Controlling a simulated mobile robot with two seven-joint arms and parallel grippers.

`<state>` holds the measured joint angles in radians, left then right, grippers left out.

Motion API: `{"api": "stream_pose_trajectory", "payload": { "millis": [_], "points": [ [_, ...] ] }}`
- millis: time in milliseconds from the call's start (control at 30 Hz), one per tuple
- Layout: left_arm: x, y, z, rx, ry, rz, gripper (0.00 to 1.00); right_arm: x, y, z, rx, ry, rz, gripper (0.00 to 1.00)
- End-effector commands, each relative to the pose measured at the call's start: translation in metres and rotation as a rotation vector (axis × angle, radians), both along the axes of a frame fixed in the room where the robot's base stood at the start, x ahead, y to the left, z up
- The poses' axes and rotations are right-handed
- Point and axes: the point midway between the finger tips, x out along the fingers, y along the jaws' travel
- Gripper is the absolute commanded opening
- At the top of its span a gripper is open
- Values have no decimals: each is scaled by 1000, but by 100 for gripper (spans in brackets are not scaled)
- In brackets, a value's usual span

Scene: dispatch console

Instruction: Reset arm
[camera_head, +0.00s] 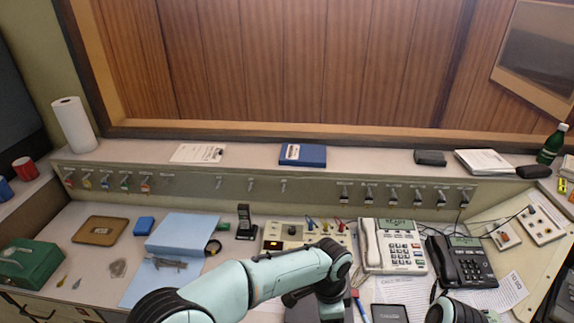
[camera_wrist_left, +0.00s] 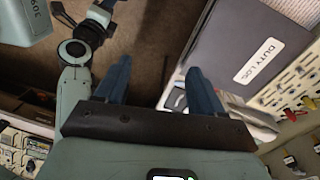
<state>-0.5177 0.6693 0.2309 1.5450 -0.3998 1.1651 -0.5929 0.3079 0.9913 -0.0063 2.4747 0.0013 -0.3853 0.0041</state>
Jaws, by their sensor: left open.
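My left arm (camera_head: 265,280) reaches in from the bottom of the head view, and its wrist is bent down over the desk's front edge. The left gripper (camera_wrist_left: 160,82) shows in the left wrist view with its two blue fingers wide apart and nothing between them. Its fingertips are hidden in the head view. Only a rounded piece of my right arm (camera_head: 458,312) shows at the bottom right of the head view; its gripper is not visible there.
A dark binder marked DUTY LOG (camera_wrist_left: 255,45) lies near the left fingers. A white phone (camera_head: 392,246), a black phone (camera_head: 462,262) and a control box (camera_head: 300,235) stand behind the arm. A green box (camera_head: 28,264) sits far left. Papers and cables crowd the right.

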Motion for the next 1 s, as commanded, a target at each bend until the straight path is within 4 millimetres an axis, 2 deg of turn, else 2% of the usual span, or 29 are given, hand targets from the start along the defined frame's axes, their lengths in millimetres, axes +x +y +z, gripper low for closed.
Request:
{"api": "stream_pose_trajectory", "payload": {
  "millis": [33,133,267,300,400,500,600,733,833,1000],
  "points": [
    [2,12,-31,-16,39,78,68,1,0,1,-1,-2,0,38],
    [-1,35,-91,-62,106,261,68,2,0,1,0,-3,0,38],
    [-23,75,-174,-116,205,583,68,2,0,1,0,-4,1,38],
    [-34,89,-198,-128,234,698,68,2,0,0,0,-4,1,38],
    [-68,126,-249,-144,293,1005,68,1,0,0,0,-2,0,38],
    [-107,160,-285,-133,327,1297,68,1,0,0,-1,-2,0,38],
    [-143,187,-305,-108,336,1538,68,1,0,0,0,-2,0,38],
    [-174,209,-315,-71,327,1739,68,1,0,1,0,-2,0,38],
    [-185,217,-317,-59,317,1807,68,1,0,1,0,-2,0,38],
    [-187,219,-318,-58,312,1824,68,1,0,0,0,-2,0,38]
  ]
}}
